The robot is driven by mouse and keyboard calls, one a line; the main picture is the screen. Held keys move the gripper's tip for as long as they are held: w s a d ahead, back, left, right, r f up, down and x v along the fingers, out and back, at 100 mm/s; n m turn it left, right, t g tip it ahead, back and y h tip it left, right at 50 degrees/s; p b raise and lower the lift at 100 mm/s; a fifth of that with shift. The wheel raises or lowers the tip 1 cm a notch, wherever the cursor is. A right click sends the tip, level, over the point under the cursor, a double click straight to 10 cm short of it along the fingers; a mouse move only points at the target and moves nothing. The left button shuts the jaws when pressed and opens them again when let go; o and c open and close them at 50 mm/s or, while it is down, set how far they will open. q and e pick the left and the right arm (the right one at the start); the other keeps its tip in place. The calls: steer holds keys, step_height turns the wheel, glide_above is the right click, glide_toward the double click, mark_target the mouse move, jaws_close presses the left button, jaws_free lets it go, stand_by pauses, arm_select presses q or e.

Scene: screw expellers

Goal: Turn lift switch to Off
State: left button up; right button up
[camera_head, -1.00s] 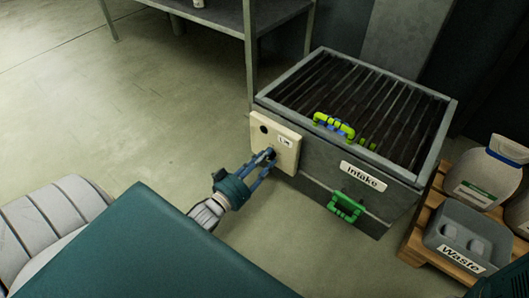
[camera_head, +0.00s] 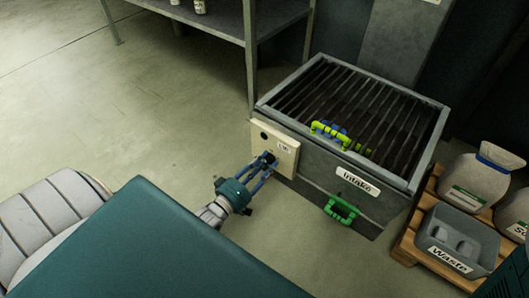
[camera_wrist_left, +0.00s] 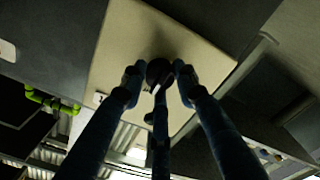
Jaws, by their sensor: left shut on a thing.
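The lift switch is a dark round knob (camera_wrist_left: 158,72) on a cream panel (camera_head: 284,151) fixed to the left corner of the grey Intake box. My left gripper (camera_head: 267,164) is at the panel, with its blue fingers shut around the knob. In the left wrist view the fingers (camera_wrist_left: 158,85) close on the knob from several sides. The knob is largely hidden by the fingers, so its setting cannot be read. A small label (camera_head: 284,148) sits on the panel beside the knob. My right gripper is not in view.
The Intake box (camera_head: 400,170) has a slatted top, a yellow-green handle (camera_head: 329,130) and a green front handle (camera_head: 341,208). A Waste bin (camera_head: 455,238) and sacks (camera_head: 478,178) stand on a pallet at right. A shelf (camera_head: 230,22) stands behind. The floor at left is clear.

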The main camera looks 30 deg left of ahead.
arm_select(q)
steer(key=shift+s+d+f, duration=0.15)
steer(key=shift+d+f, duration=0.1)
steer(key=o, duration=1.2)
steer(key=shift+c, duration=0.2)
steer(key=shift+r, duration=0.1)
steer(key=shift+a, duration=0.1)
steer(key=s, duration=1.2)
steer(key=shift+a, duration=0.45)
steer(key=shift+w, duration=0.1)
